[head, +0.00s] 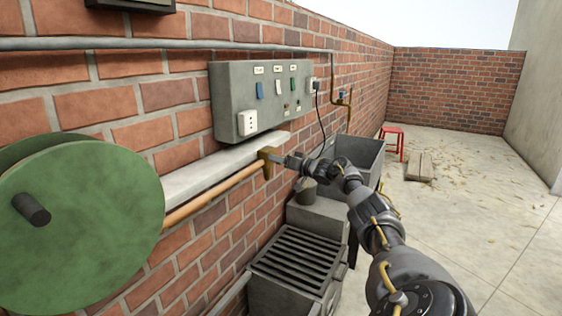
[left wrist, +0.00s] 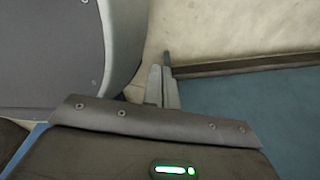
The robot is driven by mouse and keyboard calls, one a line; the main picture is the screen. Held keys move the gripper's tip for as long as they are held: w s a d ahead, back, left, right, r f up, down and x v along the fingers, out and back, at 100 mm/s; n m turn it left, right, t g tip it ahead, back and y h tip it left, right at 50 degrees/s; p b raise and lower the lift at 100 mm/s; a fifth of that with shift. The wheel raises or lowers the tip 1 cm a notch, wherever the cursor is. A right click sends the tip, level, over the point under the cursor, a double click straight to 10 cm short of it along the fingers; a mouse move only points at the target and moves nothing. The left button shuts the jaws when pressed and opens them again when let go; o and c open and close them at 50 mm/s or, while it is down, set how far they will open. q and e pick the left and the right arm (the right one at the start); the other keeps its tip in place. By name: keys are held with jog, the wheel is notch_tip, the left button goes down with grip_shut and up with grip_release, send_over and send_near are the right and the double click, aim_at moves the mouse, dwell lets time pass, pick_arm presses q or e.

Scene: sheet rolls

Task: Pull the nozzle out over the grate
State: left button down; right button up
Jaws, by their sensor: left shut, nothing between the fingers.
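A brass nozzle (head: 266,161) sits at the end of an orange hose (head: 212,195). The hose runs straight from the green reel (head: 85,222) along the brick wall, below a pale ledge. My right gripper (head: 277,159) comes in from the right, its fingertips at the nozzle, and appears shut on it; the fingers are small here. The dark slatted grate (head: 296,256) lies lower, below and slightly right of the nozzle. My left gripper (left wrist: 163,88) shows only in the left wrist view, shut and empty.
A grey control box (head: 262,98) with switches and a socket hangs above the ledge (head: 222,168). A grey basin (head: 355,155) stands behind my right arm. The concrete floor at right is mostly clear.

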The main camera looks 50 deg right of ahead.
jog(key=shift+w+a, duration=0.1)
jog(key=shift+w, duration=0.05)
jog(key=s+b, duration=0.1)
jog(key=s, duration=1)
jog(key=shift+d, duration=0.2)
jog(key=shift+w, duration=0.1)
